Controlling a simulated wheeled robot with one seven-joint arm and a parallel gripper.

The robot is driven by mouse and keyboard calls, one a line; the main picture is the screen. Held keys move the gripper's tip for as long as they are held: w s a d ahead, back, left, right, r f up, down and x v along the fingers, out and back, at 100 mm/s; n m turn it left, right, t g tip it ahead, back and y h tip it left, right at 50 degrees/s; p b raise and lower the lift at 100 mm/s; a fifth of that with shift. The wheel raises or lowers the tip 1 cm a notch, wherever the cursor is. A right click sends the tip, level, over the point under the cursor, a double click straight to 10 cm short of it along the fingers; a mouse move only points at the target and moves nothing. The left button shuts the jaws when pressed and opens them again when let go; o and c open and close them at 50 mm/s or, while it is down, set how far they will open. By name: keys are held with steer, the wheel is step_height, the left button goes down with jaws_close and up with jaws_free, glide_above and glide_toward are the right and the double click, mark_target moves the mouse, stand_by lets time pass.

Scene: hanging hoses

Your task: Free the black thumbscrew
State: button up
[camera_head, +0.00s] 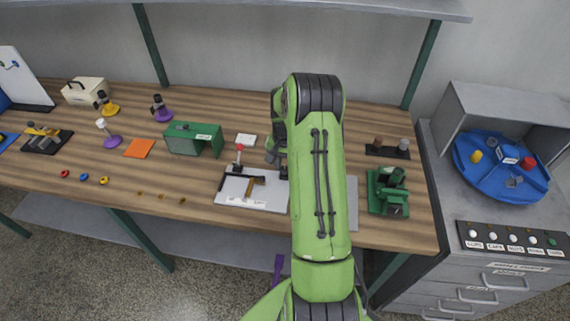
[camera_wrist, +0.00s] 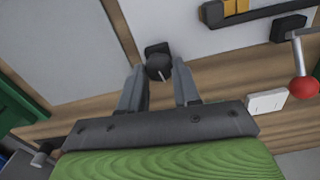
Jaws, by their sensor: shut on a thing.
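The black thumbscrew (camera_wrist: 158,67) has a round dark head with a pale line across it. In the head view my arm covers most of the gripper and the thumbscrew. The white plate (camera_head: 225,190) on the bench carries a dark bar with a tan block (camera_head: 256,187) and a red-knobbed lever (camera_head: 239,150).
A white block (camera_wrist: 267,101) lies near the red knob (camera_wrist: 304,88). A green bracket (camera_head: 185,139) stands to the left, and a green machine (camera_head: 387,188) to the right. The bench front (camera_head: 160,202) is mostly clear.

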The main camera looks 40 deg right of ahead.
steer(key=n, duration=0.3)
steer(key=shift+n, duration=0.3)
steer(key=n, duration=0.4)
steer(key=shift+w+a+n+b, duration=0.1)
steer(key=shift+n+b, duration=0.2)
steer(key=n, duration=0.3)
steer(key=shift+n, duration=0.3)
steer(key=shift+a+n+b, duration=0.1)
steer(key=shift+n+b, duration=0.3)
steer(key=shift+n, duration=1.6)
steer(key=shift+r, duration=0.1)
steer(key=o, duration=1.1)
steer(key=shift+c, duration=0.2)
